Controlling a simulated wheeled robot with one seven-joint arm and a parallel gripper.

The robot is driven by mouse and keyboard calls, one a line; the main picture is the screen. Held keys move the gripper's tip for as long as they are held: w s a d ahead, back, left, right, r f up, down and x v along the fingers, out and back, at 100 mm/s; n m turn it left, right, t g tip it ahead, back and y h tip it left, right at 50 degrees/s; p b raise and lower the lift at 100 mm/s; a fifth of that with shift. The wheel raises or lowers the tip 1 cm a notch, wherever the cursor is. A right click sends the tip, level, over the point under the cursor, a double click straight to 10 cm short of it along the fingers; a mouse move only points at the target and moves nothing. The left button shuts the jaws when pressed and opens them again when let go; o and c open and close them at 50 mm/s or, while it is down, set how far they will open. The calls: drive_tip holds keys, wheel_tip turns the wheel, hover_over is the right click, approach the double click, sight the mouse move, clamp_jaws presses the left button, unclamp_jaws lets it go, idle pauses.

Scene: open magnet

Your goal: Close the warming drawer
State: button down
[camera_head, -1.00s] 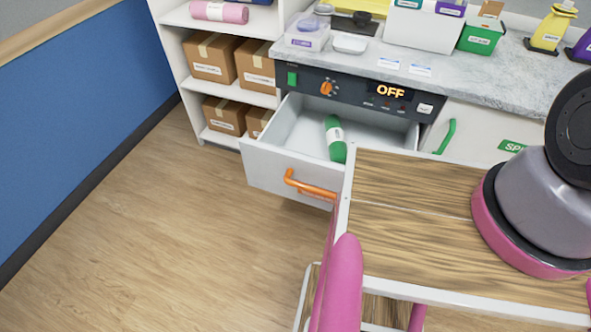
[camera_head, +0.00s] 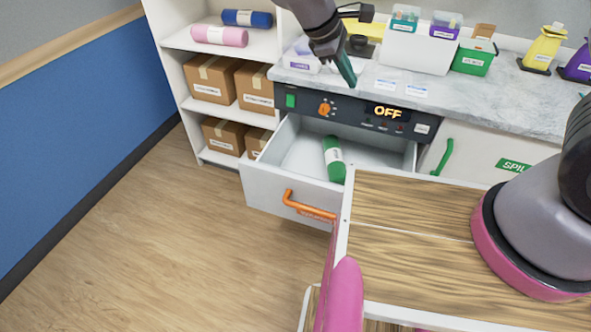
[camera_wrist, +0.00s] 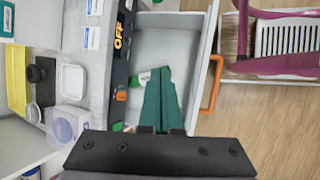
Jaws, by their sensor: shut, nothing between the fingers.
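The warming drawer (camera_head: 270,185) is pulled open below the counter, with an orange handle (camera_head: 308,206) on its front. A green rolled item with a white label (camera_head: 334,160) lies inside it. The control panel (camera_head: 350,112) above shows OFF. My gripper (camera_head: 349,80) is shut and empty, above the counter edge and panel, pointing down. In the wrist view its green fingers (camera_wrist: 158,100) are together over the open drawer and hide part of the rolled item. The orange handle (camera_wrist: 212,82) shows right of the fingers, apart from them.
My wooden-topped base (camera_head: 400,225) stands close to the drawer's right front corner. Plastic boxes and a white bin (camera_head: 415,50) stand on the counter. Shelves with cardboard boxes (camera_head: 208,80) are at the left. The floor (camera_head: 170,240) left of the drawer is clear.

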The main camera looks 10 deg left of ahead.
drive_tip(key=s+a+f+n+t, duration=0.2)
drive_tip(key=s+a+f+n, duration=0.25)
drive_tip(key=f, duration=0.35)
drive_tip(key=s+a+f+n+t, duration=0.3)
drive_tip(key=s+a+f+n, duration=0.15)
drive_tip(key=f, duration=0.25)
drive_tip(key=n+t+y, duration=0.3)
drive_tip(key=n+y, duration=0.1)
drive_tip(key=n, duration=0.5)
approach(299, 187)
drive_tip(key=f, duration=0.1)
drive_tip(key=w+f, duration=0.1)
drive_tip(key=f, duration=0.1)
drive_tip(key=shift+f, duration=0.15)
drive_tip(key=w, duration=0.3)
drive_tip(key=shift+w+d+f, duration=0.1)
drive_tip(key=shift+w+d, duration=0.1)
drive_tip(key=shift+w, duration=0.5)
drive_tip(key=w+d, duration=0.2)
drive_tip(key=w, duration=1.2)
drive_tip(key=w+d, duration=0.2)
drive_tip(key=w, duration=1.3)
drive_tip(key=shift+w, duration=0.3)
